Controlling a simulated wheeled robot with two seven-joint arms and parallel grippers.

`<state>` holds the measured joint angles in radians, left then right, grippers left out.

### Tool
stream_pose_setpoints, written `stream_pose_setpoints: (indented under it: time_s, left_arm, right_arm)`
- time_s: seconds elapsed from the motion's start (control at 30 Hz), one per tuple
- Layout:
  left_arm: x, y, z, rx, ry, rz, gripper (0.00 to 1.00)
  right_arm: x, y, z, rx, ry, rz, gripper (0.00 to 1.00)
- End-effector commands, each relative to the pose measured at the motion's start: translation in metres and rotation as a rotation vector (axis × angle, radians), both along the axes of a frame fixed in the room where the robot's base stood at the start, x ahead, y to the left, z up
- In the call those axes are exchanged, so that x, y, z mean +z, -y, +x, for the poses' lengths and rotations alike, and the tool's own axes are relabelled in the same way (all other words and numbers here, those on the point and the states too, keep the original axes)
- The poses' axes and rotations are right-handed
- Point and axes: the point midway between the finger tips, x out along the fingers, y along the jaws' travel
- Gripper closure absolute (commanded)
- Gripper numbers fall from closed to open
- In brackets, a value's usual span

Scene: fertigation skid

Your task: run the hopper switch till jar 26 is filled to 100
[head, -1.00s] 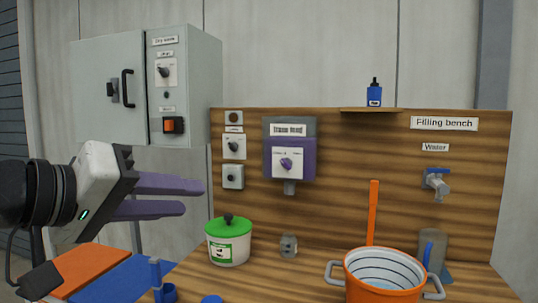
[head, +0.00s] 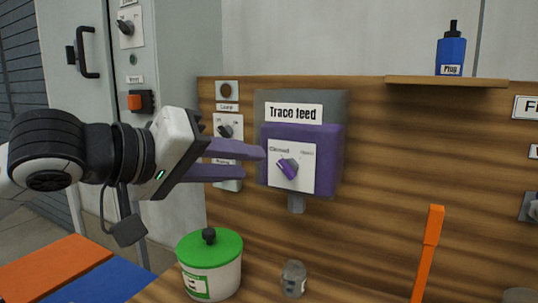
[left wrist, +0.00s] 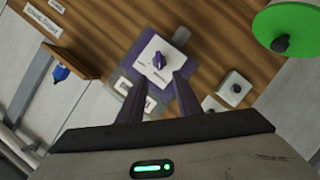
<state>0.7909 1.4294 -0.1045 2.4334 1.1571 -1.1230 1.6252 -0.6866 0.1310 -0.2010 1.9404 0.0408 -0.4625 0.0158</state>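The purple hopper box (head: 330,160) labelled "Trace feed" hangs on the wooden backboard, with a white plate and a purple rotary switch (head: 287,168) on its front. The switch also shows in the left wrist view (left wrist: 154,62). A short grey spout (head: 296,203) points down under the box. A small grey jar (head: 293,281) stands on the bench below the spout; its number and fill level cannot be read. My left gripper (head: 252,163) is open and empty, just left of the switch in the head view. In the wrist view the switch lies beyond its two fingertips. My right gripper is out of view.
A white pot with a green lid (head: 210,248) stands left of the jar. Other switches (head: 226,130) are on the board behind my left fingers. An orange handle (head: 428,250) rises at right. A blue bottle (head: 452,55) sits on the shelf (head: 446,81).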

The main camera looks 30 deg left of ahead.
Motion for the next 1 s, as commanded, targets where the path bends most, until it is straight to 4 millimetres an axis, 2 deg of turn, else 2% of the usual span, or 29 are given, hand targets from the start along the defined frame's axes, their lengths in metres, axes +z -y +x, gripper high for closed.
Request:
stream_pose_setpoints:
  time_s: [0.07, 0.3, 0.5, 0.9, 0.93, 1.0]
  left_arm:
    - [0.002, 0.006, 0.011, -0.006, -0.003, -0.003, 0.68]
    - [-0.012, 0.014, 0.052, -0.004, -0.002, -0.005, 0.68]
    - [-0.020, 0.018, 0.074, -0.002, -0.001, -0.001, 0.68]
    - [-0.023, 0.020, 0.081, -0.002, 0.000, 0.001, 0.68]
    - [-0.023, 0.020, 0.081, -0.002, 0.000, 0.001, 0.70]
    - [-0.023, 0.020, 0.081, -0.001, 0.000, 0.002, 0.82]
  right_arm:
    - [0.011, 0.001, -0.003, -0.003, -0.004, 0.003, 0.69]
    - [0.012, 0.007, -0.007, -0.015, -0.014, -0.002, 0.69]
    - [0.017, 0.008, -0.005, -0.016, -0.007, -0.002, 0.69]
    - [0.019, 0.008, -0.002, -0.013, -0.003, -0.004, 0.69]
    - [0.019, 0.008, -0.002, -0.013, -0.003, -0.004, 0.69]
    - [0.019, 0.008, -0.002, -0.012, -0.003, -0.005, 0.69]
